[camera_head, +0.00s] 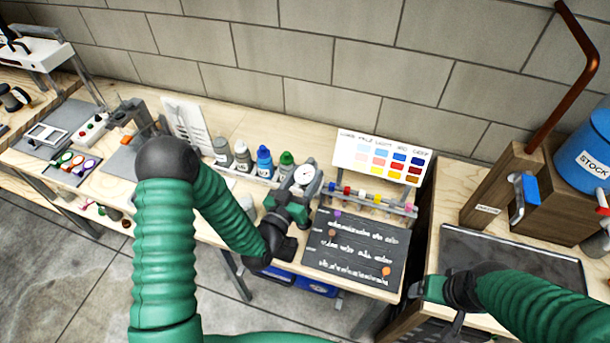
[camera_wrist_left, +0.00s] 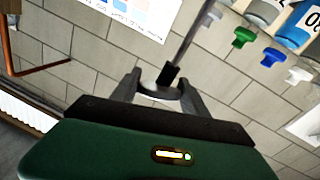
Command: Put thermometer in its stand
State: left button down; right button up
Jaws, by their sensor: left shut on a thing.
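My left gripper (camera_head: 297,195) is shut on the thermometer, whose round white dial (camera_head: 304,175) faces up between the fingers above the bench. In the left wrist view the fingertips (camera_wrist_left: 165,88) close around it, and a thin metal stem with a black collar (camera_wrist_left: 169,76) runs out from them. The stem's far end is cut off by the frame edge. I cannot make out the thermometer's stand for certain. My right gripper (camera_head: 445,300) is low at the right, by the front of the dark tray, and its fingers are too unclear to read.
Several bottles (camera_head: 264,160) stand left of the dial. Behind and right are a colour chart (camera_head: 381,158) and a rack of coloured vials (camera_head: 368,197). A dark writing board (camera_head: 355,250) lies in front. A wooden block with a copper pipe (camera_head: 569,85) and a blue pot (camera_head: 585,155) stand right.

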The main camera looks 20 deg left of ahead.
pick_arm(q)
jog(key=shift+f+b, duration=0.4)
jog(key=shift+f, duration=0.1)
jog(key=shift+r, duration=0.15)
jog(key=shift+r+p, duration=0.45)
jog(key=shift+r, duration=0.05)
jog(key=shift+a+b, duration=0.15)
jog(key=shift+b, duration=0.25)
dwell(0.9)
jog(key=shift+f+b, duration=5.15)
jog(key=shift+f, duration=0.55)
jog(key=shift+c, duration=2.4)
grip_release()
